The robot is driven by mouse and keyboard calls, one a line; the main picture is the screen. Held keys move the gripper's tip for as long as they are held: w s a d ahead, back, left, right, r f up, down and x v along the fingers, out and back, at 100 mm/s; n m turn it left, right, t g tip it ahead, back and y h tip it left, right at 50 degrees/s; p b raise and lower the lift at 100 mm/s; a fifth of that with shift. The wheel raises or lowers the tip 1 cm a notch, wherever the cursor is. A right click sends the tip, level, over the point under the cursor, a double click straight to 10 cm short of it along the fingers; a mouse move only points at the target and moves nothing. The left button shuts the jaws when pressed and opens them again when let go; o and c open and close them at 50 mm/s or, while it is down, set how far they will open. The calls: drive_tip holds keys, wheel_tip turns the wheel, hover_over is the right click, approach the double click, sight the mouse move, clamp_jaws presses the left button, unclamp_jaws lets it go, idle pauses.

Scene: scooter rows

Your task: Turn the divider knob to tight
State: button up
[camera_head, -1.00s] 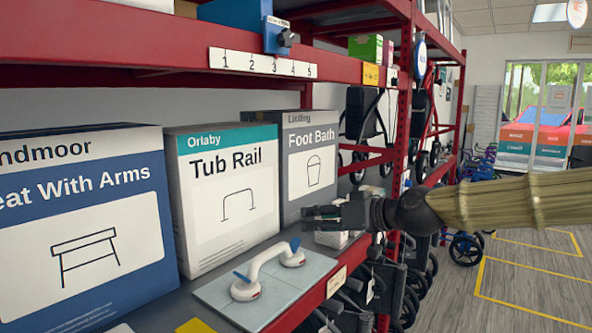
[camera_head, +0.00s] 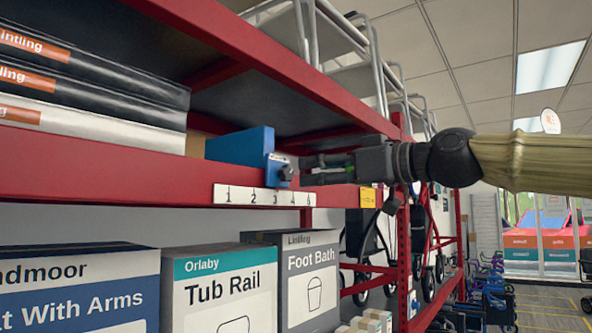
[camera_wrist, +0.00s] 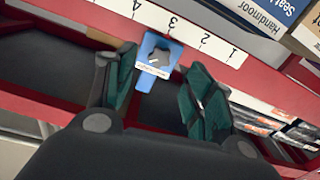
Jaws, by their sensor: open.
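The blue divider (camera_head: 242,147) stands on the upper red shelf, at its front edge. Its dark knob (camera_head: 285,172) is on the front face, above the white number strip (camera_head: 262,195). In the wrist view the divider's blue front plate (camera_wrist: 147,82) and the grey knob (camera_wrist: 160,58) lie ahead, between my two fingers and beyond their tips. My gripper (camera_head: 305,170) is open and empty, just right of the knob in the head view. It appears apart from the knob. The small label by the knob is too small to read.
The red shelf beam (camera_head: 120,172) runs along the front under the divider. Boxed goods (camera_head: 90,95) lie to the left on the same shelf. A yellow tag (camera_head: 367,197) and a red upright (camera_head: 404,250) are at the right. Boxes such as Tub Rail (camera_head: 222,290) stand below.

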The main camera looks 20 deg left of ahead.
sight(289, 175)
drive_tip(key=shift+p+x, duration=0.85)
drive_tip(key=shift+x, duration=2.25)
drive_tip(key=shift+f, duration=0.1)
drive_tip(key=c, duration=1)
